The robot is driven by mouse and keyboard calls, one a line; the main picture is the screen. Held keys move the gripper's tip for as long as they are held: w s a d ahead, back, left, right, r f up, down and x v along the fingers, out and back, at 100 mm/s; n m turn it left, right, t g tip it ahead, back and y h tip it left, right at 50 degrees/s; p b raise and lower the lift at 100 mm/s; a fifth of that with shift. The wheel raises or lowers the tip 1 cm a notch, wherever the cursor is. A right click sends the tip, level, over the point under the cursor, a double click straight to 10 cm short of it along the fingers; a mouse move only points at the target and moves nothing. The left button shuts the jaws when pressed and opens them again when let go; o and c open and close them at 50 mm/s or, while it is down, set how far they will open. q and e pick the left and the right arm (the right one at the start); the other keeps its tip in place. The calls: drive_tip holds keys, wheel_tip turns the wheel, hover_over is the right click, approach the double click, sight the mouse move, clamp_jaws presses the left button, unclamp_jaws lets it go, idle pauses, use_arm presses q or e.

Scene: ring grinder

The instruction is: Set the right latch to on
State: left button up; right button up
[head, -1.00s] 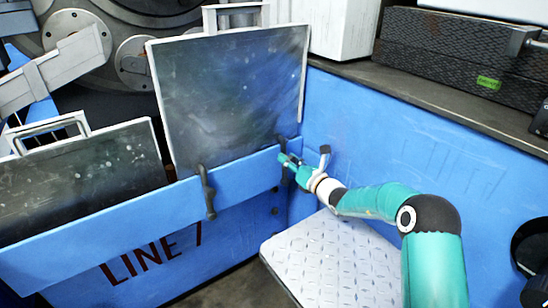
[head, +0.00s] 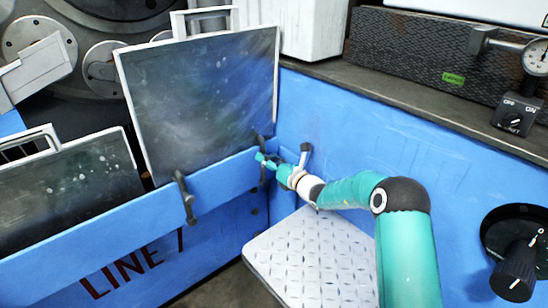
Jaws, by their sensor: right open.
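The right latch (head: 261,143) is a dark upright handle on the blue rail, at the lower right corner of the tall dark panel (head: 205,95). A second, similar dark latch (head: 184,199) sits further left on the same rail. My right gripper (head: 270,161) is open, with its teal fingertips at the right latch and overlapping its middle. I cannot tell whether they touch it. The gripper hides part of the latch, and its set position is hard to read. My left gripper is not in view.
A blue side wall (head: 400,165) stands close to the right of my gripper. A patterned metal plate (head: 312,260) lies below my arm. At the right are an OFF/ON switch box (head: 515,117), a dial gauge (head: 536,57) and a black rotary knob (head: 515,272). A shorter dark panel (head: 70,190) stands left.

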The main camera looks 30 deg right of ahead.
drive_tip(key=s+d, duration=0.2)
drive_tip(key=s, duration=0.9)
drive_tip(key=shift+s, duration=0.4)
drive_tip(key=shift+d, duration=0.1)
